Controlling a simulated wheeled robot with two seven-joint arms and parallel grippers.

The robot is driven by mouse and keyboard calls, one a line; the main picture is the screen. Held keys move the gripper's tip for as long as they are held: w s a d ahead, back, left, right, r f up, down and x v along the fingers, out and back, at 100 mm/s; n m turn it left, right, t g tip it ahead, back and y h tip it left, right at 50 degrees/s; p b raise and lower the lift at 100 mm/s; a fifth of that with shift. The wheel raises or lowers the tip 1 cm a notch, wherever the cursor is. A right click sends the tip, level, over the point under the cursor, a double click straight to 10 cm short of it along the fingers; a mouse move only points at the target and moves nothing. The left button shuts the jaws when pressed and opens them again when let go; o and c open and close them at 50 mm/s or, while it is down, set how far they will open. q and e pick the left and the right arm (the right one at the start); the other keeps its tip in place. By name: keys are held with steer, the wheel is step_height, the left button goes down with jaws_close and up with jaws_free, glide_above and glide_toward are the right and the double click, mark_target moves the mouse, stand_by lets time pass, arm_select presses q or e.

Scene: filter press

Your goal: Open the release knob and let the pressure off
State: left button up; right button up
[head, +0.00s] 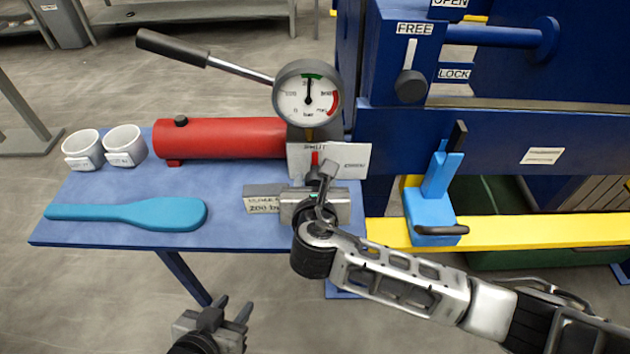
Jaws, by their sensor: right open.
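The pressure gauge (307,98) stands upright on the pump, its needle pointing up at the green band. Below it a white plate (354,160) reads SHUT and OPEN. A small red part, seemingly the release knob (314,158), shows in front of this plate, largely hidden by my gripper. My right gripper (321,178) is open, its fingers pointing up at the red part; I cannot tell whether they touch it. My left gripper (226,314) hangs low in front of the table, empty, with its fingers apart.
The red pump cylinder (225,138) and black-gripped pump lever (172,46) lie left of the gauge. Two white cups (124,146) and a blue paddle (135,213) rest on the blue table (80,238). A blue clamp (432,210) stands on the yellow rail (540,230) to the right.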

steer(key=c, duration=0.7)
steer(key=shift+d+m+y+p, duration=0.1)
steer(key=shift+m+y+p, duration=0.6)
steer(key=shift+m, duration=0.2)
steer(key=shift+m+t+y, duration=0.3)
steer(key=shift+m+y, duration=0.6)
steer(key=shift+m, duration=0.5)
